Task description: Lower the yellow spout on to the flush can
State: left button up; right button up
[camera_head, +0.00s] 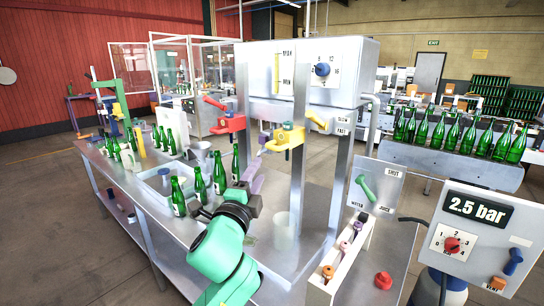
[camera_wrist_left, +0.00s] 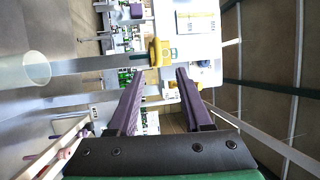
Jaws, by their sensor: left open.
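The yellow spout (camera_head: 286,138) is mounted on the metal uprights of the filling station, above and apart from the flush can (camera_head: 284,231). The can is a translucent, upright cylinder on the bench. In the left wrist view, the yellow spout (camera_wrist_left: 160,52) shows just beyond my fingertips and the can (camera_wrist_left: 25,70) lies at the left. My left gripper (camera_head: 254,177) has purple fingers and is below and left of the spout in the head view. Its fingers are apart with nothing between them, as the left wrist view (camera_wrist_left: 160,75) shows. My right gripper is not in view.
A red spout (camera_head: 230,123) is left of the yellow one. Green bottles (camera_head: 199,184) stand on the bench (camera_head: 160,240) at left. A metal upright (camera_head: 299,140) is close to the spout. A rack with coloured knobs (camera_head: 342,260) and a pressure panel (camera_head: 470,235) stand at right.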

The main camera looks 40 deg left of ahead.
aim_at(271, 147)
pick_arm(q)
jog(key=p+x, duration=0.5)
jog(key=x, duration=0.8)
jog(key=shift+w+a, duration=0.15)
jog(key=shift+w, duration=0.3)
grip_shut()
jog(key=shift+s+r, duration=0.1)
jog(key=shift+r, duration=0.05)
